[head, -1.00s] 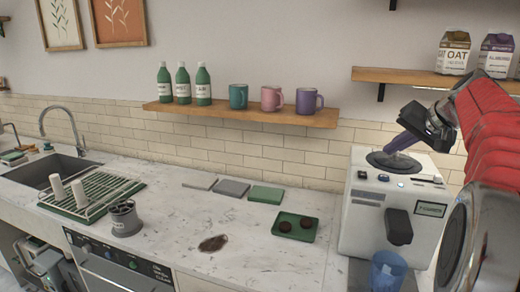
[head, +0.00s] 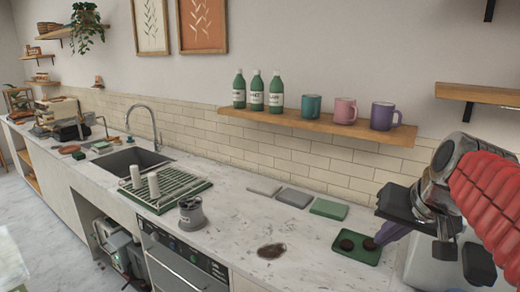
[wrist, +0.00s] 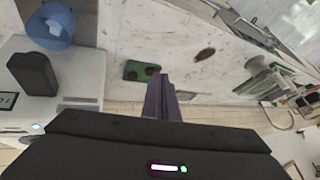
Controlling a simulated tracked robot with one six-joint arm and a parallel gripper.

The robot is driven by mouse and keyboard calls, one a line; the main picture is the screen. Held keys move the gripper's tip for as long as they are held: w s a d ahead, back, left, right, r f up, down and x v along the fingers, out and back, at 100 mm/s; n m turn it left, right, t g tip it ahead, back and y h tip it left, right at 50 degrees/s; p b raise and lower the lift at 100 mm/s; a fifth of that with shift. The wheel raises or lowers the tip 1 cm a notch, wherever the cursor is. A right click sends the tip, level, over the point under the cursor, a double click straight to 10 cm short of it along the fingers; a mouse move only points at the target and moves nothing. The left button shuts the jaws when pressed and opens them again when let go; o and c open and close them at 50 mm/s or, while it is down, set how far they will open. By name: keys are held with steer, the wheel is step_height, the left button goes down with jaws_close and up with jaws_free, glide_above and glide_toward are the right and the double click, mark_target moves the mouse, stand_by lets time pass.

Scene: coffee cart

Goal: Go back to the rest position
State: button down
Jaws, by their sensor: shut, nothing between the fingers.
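My gripper (head: 384,236) is at the right of the head view, in the air in front of the white coffee machine (head: 440,262). Its purple fingers are shut with nothing between them. In the wrist view my gripper (wrist: 162,82) shows its fingers together, pointing over the counter. In the head view its fingertips overlap the right side of a green tray (head: 352,257) that holds two dark round pucks. The wrist view shows the same tray (wrist: 131,71) with the fingers apart from it.
A wooden shelf (head: 290,122) holds three green bottles and three mugs. A blue cup (wrist: 50,27) is by the machine. A dish rack (head: 180,184), a grey container (head: 192,214) and a brown spill (head: 271,251) are on the counter. The counter between spill and tray is clear.

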steer(key=s+a+f+n, duration=0.4)
steer(key=s+a+f, duration=0.6)
steer(key=s+f, duration=0.2)
steer(key=shift+s+g+h, duration=0.3)
steer(key=shift+s+g, duration=0.1)
steer(key=shift+s, duration=0.6)
